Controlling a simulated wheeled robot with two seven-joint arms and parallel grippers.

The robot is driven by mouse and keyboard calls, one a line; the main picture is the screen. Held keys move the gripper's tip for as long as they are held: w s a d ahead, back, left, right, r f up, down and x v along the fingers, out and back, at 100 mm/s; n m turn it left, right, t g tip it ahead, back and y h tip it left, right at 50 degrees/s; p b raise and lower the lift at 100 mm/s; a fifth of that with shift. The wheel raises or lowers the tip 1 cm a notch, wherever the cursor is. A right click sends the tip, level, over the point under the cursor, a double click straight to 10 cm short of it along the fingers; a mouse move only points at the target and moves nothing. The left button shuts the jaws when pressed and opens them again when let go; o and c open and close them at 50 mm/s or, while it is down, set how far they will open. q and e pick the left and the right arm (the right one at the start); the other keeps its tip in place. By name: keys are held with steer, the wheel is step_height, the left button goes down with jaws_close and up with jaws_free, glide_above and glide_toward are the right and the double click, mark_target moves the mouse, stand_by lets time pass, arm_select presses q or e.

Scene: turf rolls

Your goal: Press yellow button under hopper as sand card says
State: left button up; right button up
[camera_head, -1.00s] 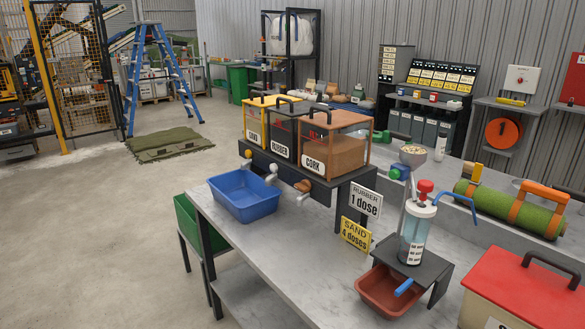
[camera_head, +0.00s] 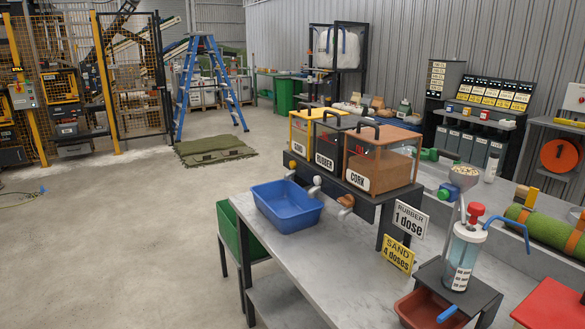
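The sand hopper (camera_head: 300,140) has a yellow frame and stands leftmost of three on a dark stand, beside the rubber hopper (camera_head: 325,150) and the cork hopper (camera_head: 375,165). A small yellow button (camera_head: 292,165) shows on the stand's front below the sand hopper. A yellow card (camera_head: 399,253) reads "SAND 4 doses". A white card (camera_head: 409,219) above it reads "RUBBER 1 dose". A blue tub (camera_head: 287,207) sits on the bench below the hoppers; its inside looks empty. Neither of my grippers is in view.
The grey bench (camera_head: 300,262) has clear room in front of the cards. A pump bottle (camera_head: 464,255) stands on a dark stand by a red-brown tray (camera_head: 425,312). A green bin (camera_head: 240,238) stands at the bench's left end. Floor on the left is open.

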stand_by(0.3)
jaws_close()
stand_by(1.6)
